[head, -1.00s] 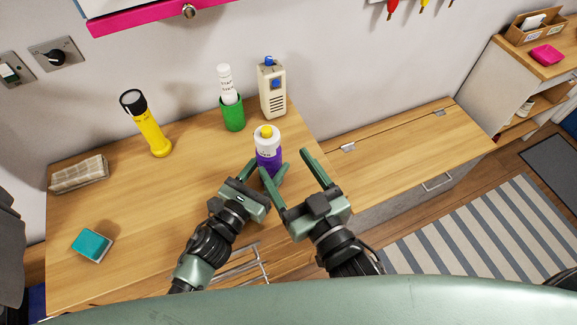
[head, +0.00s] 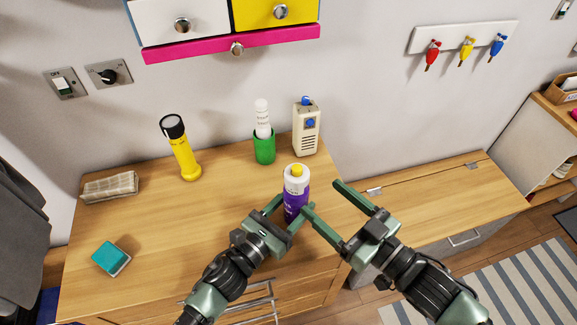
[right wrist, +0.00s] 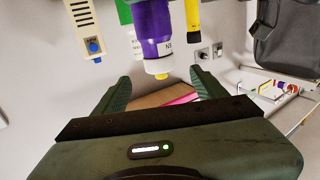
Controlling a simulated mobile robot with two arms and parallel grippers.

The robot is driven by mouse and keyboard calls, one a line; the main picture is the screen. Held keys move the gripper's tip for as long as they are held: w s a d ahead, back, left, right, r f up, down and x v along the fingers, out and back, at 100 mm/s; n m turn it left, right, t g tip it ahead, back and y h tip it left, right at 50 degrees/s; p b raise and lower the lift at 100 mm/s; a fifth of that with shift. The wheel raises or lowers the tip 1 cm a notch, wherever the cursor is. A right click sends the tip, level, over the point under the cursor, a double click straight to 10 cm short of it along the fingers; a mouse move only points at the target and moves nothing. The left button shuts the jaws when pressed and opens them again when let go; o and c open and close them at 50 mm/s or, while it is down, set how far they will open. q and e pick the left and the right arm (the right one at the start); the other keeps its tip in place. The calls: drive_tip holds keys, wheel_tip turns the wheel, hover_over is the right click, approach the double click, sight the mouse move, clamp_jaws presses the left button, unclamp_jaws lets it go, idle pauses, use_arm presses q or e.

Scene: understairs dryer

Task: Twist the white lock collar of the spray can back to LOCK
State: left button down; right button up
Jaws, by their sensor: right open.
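The spray can (head: 296,198) stands upright on the wooden worktop, with a purple body, a white lock collar (head: 297,180) and a yellow nozzle (head: 297,169). Its collar (right wrist: 157,67) appears upside down in the right wrist view, ahead of the open fingers. The collar's marks are too small to read. My left gripper (head: 296,204) has its fingers on either side of the can's lower body and appears shut on it. My right gripper (head: 321,195) is open and empty, just right of the can; its fingers (right wrist: 160,88) are apart from the collar.
Behind the can stand a green cup (head: 264,148) with a white bottle and a beige box-shaped device (head: 306,132). A lower wooden bench (head: 440,205) is right.

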sight(289, 166)
drive_tip(key=x, duration=1.2)
drive_tip(key=c, duration=1.4)
drive_tip(key=shift+m+t+h, duration=0.3)
drive_tip(key=shift+h, duration=0.1)
drive_tip(key=shift+w+d+m+t+h, duration=0.1)
drive_tip(key=shift+d+m+t+h, duration=0.05)
drive_tip(key=shift+m+t+h, duration=0.9)
drive_tip(key=shift+h, duration=0.35)
drive_tip(key=shift+d, duration=0.15)
drive_tip(key=o, duration=1.4)
